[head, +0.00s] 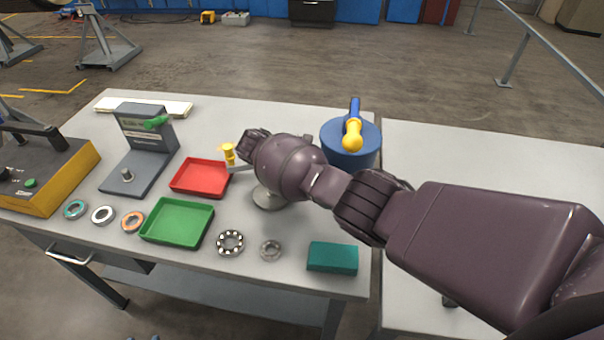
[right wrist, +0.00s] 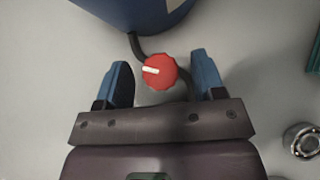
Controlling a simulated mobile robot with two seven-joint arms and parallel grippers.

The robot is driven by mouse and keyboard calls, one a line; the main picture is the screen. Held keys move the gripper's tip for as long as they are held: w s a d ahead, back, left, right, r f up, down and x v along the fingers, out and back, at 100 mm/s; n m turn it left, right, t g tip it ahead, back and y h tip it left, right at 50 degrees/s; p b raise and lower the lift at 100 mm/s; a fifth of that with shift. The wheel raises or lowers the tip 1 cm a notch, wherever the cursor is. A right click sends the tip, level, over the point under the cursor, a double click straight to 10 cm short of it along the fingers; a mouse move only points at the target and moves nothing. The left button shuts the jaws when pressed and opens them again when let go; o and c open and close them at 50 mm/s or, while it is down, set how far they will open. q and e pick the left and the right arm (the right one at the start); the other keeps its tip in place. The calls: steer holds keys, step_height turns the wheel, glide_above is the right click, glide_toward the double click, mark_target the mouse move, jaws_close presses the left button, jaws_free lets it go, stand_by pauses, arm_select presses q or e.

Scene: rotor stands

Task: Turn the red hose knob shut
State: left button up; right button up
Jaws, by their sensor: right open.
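In the right wrist view a round red knob (right wrist: 160,71) with a white pointer line sits in the middle. The line points left and slightly up. A dark hose (right wrist: 137,44) runs beside the knob toward the blue drum (right wrist: 145,12). My right gripper (right wrist: 162,62) is open, its blue fingers left and right of the knob, with a gap on each side. I cannot tell how high the fingers are above it. In the head view my right arm hides the knob and my right gripper. The drum (head: 345,155) stands behind the arm. My left gripper is not in view.
On the table are a red tray (head: 175,188), a green tray (head: 209,221), several bearing rings (head: 230,242), a teal block (head: 333,257) and a grey stand (head: 133,182). A yellow-and-blue tool (head: 353,132) rests on the drum. The right-hand table (head: 480,165) looks clear.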

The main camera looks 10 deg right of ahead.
steer(key=v, duration=1)
steer(key=shift+a+r+b, duration=0.2)
steer(key=shift+b, duration=0.1)
steer(key=shift+s, duration=0.1)
